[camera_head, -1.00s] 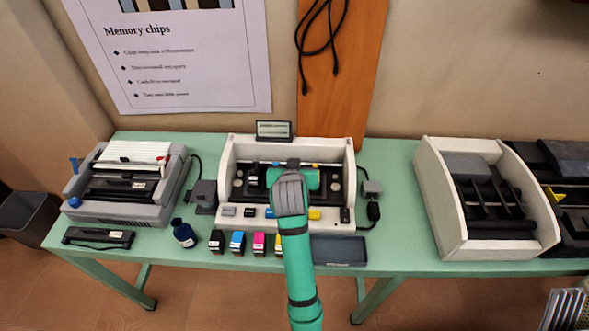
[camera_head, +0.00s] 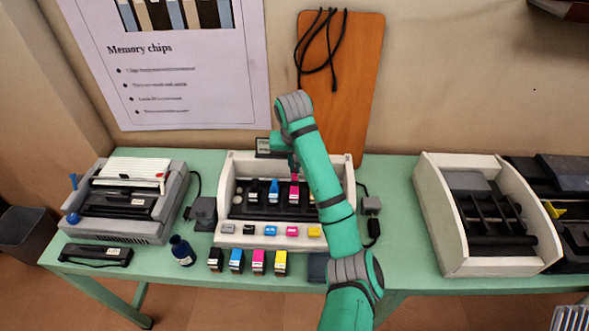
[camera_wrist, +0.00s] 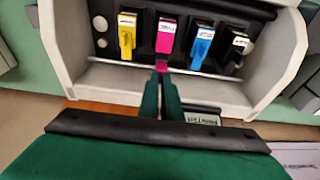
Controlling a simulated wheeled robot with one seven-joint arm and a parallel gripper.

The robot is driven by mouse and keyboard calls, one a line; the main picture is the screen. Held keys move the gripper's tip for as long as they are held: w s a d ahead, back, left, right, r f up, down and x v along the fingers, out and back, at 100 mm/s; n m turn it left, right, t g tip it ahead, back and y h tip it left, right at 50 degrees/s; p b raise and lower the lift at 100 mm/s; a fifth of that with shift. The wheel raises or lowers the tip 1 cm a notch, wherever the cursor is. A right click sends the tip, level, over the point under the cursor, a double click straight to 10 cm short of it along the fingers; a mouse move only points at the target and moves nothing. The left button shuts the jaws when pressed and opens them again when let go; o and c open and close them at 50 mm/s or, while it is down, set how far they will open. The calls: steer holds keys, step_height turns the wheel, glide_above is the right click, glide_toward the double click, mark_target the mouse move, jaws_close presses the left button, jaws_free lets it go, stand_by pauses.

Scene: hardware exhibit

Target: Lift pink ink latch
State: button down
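The pink ink latch (camera_wrist: 165,37) stands in the white printer's dark carriage, between the yellow latch (camera_wrist: 127,35) and the blue latch (camera_wrist: 202,42) in the wrist view. It also shows in the head view (camera_head: 294,191). My gripper (camera_wrist: 161,75) has its two green fingers close together, with a thin pink tab of the latch between their tips; they look closed on it. In the head view my gripper (camera_head: 294,165) is over the back of the carriage, partly hidden by my arm. The black latch (camera_wrist: 236,45) is beyond the blue one.
The white printer (camera_head: 230,190) has high side walls around the carriage and coloured buttons (camera_head: 271,231) in front. Several ink cartridges (camera_head: 237,260) and a dark bottle (camera_head: 181,250) stand before it. A grey printer (camera_head: 120,205) is left, another white one (camera_head: 440,215) right.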

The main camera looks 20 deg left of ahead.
steer(key=shift+w+a+f+g+h, duration=0.25)
steer(key=shift+w+g, duration=0.4)
steer(key=shift+g, duration=0.45)
steer(key=shift+w+a+f+g+h, duration=0.1)
steer(key=shift+w+g+h, duration=0.25)
steer(key=shift+w+g, duration=0.55)
steer(key=shift+s+f+g, duration=0.15)
steer(key=shift+s+g, duration=0.05)
steer(key=shift+g, duration=0.2)
steer(key=c, duration=2)
jaws_free()
steer(key=r, duration=0.3)
steer(key=w+r, duration=0.1)
steer(key=r, duration=0.3)
steer(key=w+r, duration=0.1)
steer(key=r, duration=0.2)
steer(key=shift+a+r, duration=0.35)
